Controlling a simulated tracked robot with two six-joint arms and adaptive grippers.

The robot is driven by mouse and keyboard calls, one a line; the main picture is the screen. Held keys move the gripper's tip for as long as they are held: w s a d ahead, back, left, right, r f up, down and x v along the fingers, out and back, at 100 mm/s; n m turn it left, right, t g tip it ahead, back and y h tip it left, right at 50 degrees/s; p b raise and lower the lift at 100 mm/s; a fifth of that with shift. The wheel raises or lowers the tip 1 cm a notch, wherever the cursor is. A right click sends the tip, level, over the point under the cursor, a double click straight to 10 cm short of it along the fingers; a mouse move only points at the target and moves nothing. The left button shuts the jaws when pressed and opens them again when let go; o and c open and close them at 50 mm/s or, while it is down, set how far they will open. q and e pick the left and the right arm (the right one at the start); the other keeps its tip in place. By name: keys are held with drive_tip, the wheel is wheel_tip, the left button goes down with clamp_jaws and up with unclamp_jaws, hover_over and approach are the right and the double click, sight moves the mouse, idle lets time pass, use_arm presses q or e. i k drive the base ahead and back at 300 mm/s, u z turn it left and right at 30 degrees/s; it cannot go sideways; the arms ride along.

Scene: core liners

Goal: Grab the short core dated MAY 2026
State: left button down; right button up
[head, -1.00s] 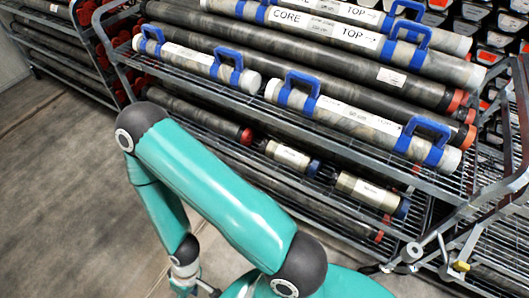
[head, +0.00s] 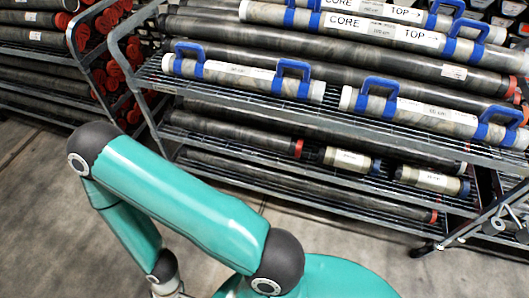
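Two short cores with blue handles lie on the rack's upper shelf: a left one (head: 235,76) and a right one (head: 430,113). Two smaller short cores with pale labelled bodies and dark ends lie on the shelf below, one at left (head: 347,160) and one at right (head: 428,179). Their labels are too small to read, so I cannot tell which is dated MAY 2026. My teal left arm is folded in front of the rack, apart from the cores. Its grey wrist reaches the bottom edge and the gripper fingers are cut off. My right gripper is out of view.
The metal rack (head: 150,78) holds long dark cores and larger handled cores marked CORE and TOP (head: 380,35). Another rack with red-capped cores (head: 83,38) stands at left. The floor (head: 40,220) at lower left is clear.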

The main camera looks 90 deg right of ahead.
sight(333, 156)
drive_tip(key=u, duration=0.35)
drive_tip(key=i, duration=0.5)
drive_tip(key=z, duration=1.9)
drive_tip(key=i, duration=0.2)
drive_tip(key=z, duration=1.9)
drive_tip(key=k, duration=0.6)
drive_tip(key=z, duration=0.35)
drive_tip(key=i, duration=1.65)
drive_tip(key=u, duration=0.25)
